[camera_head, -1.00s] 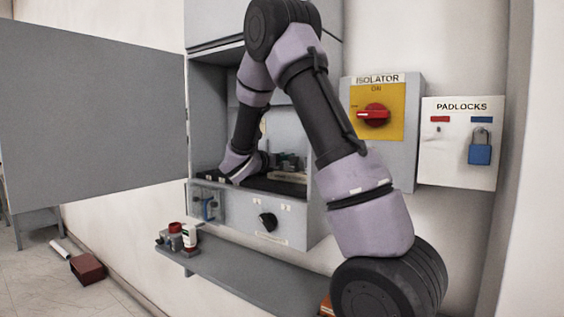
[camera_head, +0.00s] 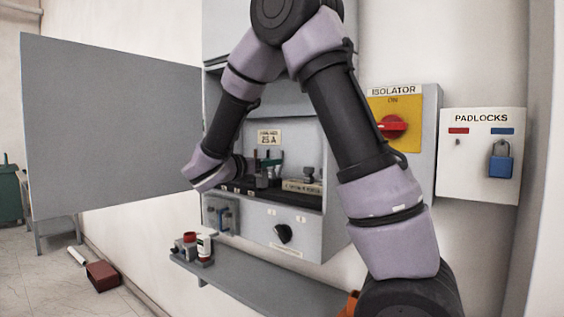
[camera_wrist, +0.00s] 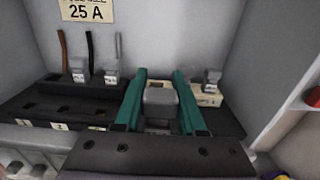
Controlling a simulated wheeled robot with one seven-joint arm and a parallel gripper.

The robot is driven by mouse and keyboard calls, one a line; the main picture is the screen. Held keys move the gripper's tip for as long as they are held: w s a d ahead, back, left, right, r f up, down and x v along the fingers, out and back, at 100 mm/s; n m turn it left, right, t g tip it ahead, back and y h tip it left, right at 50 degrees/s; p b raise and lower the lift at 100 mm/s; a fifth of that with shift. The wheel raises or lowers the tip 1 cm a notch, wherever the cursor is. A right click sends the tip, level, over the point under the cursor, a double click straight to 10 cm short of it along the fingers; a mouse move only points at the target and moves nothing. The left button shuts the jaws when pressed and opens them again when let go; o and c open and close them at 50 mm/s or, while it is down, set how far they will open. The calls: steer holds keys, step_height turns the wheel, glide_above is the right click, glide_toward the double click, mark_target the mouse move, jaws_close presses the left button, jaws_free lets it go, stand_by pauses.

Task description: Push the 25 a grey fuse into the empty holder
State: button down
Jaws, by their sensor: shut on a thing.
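My gripper (camera_wrist: 159,98) is shut on a grey fuse (camera_wrist: 160,97), which sits between its two green fingers in the wrist view. To the left is the black fuse base (camera_wrist: 45,103). Its left holder (camera_wrist: 54,80), below a brown wire, shows an empty opening. Two grey fuses (camera_wrist: 79,73) (camera_wrist: 112,76) stand to its right. In the head view, the gripper's green fingers (camera_head: 266,160) show inside the cabinet, below the 25 A label (camera_head: 269,138).
Another grey fuse (camera_wrist: 212,78) stands on the cream block's right. Cabinet walls close in both sides. An open door (camera_head: 110,125) stands left. A shelf (camera_head: 255,283) with small items runs below. An isolator (camera_head: 394,126) and padlock board (camera_head: 482,155) are at the right.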

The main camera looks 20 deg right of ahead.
steer(key=shift+v, duration=0.95)
steer(key=shift+a+r, duration=0.1)
steer(key=shift+r, duration=2.25)
